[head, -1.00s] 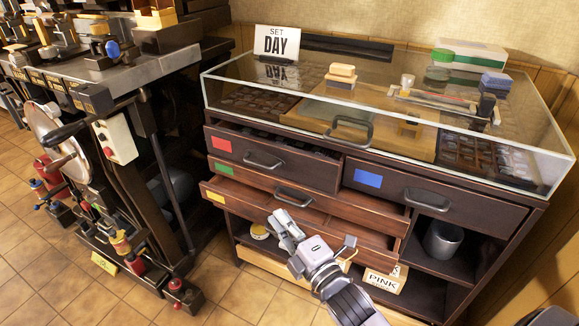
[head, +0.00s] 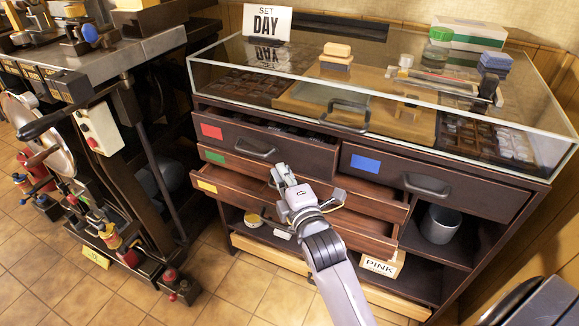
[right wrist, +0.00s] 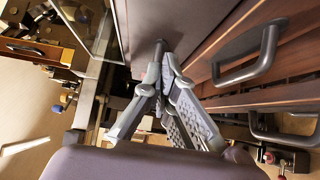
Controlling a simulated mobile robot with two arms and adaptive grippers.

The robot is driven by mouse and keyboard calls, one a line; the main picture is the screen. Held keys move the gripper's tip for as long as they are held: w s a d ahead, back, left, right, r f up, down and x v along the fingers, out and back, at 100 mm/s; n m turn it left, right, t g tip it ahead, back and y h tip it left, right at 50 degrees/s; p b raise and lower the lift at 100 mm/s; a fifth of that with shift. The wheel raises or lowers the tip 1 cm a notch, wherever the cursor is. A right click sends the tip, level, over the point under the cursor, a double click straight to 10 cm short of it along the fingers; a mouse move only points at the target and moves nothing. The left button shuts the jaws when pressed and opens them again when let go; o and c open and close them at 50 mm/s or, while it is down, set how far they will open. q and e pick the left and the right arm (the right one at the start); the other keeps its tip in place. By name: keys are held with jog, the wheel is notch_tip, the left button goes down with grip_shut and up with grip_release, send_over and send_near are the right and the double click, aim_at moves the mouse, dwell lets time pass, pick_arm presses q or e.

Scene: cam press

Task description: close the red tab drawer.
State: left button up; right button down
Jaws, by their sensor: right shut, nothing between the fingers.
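The red tab drawer (head: 232,140) is the upper left drawer of the dark wooden cabinet. It stands partly pulled out, with dark contents showing behind its front. Its front carries a red tab (head: 211,131) and a metal handle (head: 258,152). My right gripper (head: 281,170) is shut and empty, just in front of and below the right part of this drawer's front. In the right wrist view the closed fingertips (right wrist: 162,52) are close to a brown drawer front; contact cannot be told. My left gripper is not in view.
The green tab drawer (head: 216,156) and yellow tab drawer (head: 207,186) below are also pulled out. The blue tab drawer (head: 366,163) is at the right. A glass case (head: 215,85) tops the cabinet. A machine bench (head: 150,52) stands at the left.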

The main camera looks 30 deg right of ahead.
aim_at(298, 157)
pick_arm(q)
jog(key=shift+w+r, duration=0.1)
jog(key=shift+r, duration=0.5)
pick_arm(e)
jog(key=shift+w+d, duration=0.45)
jog(key=shift+d, duration=0.25)
jog(key=shift+w+d, duration=0.45)
jog(key=shift+d, duration=0.25)
jog(key=shift+w+d, duration=0.1)
jog(key=w+d+p, duration=0.2)
jog(key=d, duration=0.1)
jog(key=shift+w+d+r, duration=0.1)
jog(key=shift+w, duration=0.15)
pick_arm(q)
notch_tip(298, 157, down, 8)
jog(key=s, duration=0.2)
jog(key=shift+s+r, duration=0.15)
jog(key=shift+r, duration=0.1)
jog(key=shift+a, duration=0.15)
